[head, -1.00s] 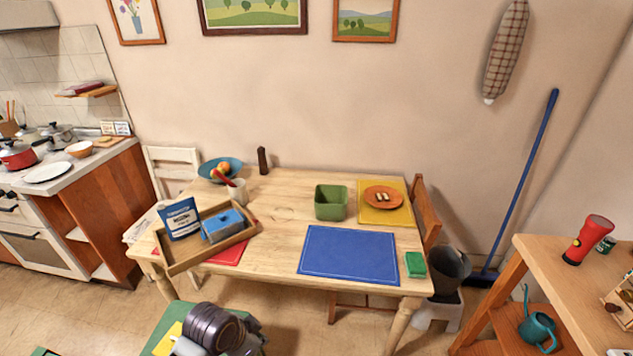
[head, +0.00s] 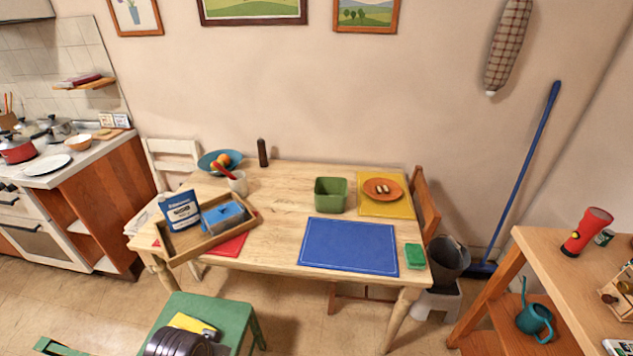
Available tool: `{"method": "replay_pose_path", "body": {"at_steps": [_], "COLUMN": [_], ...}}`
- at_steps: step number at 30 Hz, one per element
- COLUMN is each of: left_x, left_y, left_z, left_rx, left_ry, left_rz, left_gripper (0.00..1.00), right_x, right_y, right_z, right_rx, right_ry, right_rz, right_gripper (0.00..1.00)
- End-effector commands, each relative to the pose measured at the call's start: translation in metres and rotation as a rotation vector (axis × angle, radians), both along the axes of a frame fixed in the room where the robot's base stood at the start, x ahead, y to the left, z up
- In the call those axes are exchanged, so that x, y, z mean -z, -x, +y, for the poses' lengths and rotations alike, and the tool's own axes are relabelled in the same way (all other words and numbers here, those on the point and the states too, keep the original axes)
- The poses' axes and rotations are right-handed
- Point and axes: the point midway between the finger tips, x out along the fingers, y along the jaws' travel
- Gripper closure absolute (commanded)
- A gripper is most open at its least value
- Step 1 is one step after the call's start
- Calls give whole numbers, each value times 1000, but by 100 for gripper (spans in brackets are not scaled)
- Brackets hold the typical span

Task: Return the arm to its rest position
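A dark ribbed link of one of my arms (head: 183,343) shows at the bottom edge, left of centre, in front of a green stool. No gripper fingers show in the head view, so both grippers are out of sight. The wooden table (head: 280,207) stands ahead. On it a wooden tray (head: 203,245) holds a blue-and-white pouch (head: 181,212) and a blue box (head: 224,215). No part of my arms is seen over the tabletop.
The green stool (head: 215,312) with a yellow item (head: 190,323) is close by at the lower left. A wooden shelf unit (head: 560,262) with a red flashlight (head: 587,231) stands at the right. Floor between stool and shelf is mostly clear, except the table leg.

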Motion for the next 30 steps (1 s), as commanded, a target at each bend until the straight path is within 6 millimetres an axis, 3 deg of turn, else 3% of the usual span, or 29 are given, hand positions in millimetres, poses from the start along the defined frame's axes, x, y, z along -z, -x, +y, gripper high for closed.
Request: {"method": "replay_pose_path", "body": {"at_steps": [10, 17, 30], "left_x": [35, 72, 187], "left_y": [-8, -14, -13], "left_z": [-2, -3, -5], "left_rx": [5, 7, 14], "left_ry": [-1, -1, -4], "left_rz": [12, 25, 64], "left_gripper": [100, 100, 100], "right_x": [0, 0, 0], "right_y": [0, 0, 0], "right_z": [2, 2, 0], "right_rx": [1, 1, 0], "right_ry": [-2, -2, 0], "right_rz": [-1, -1, -1], "right_gripper": [69, 69, 69]}}
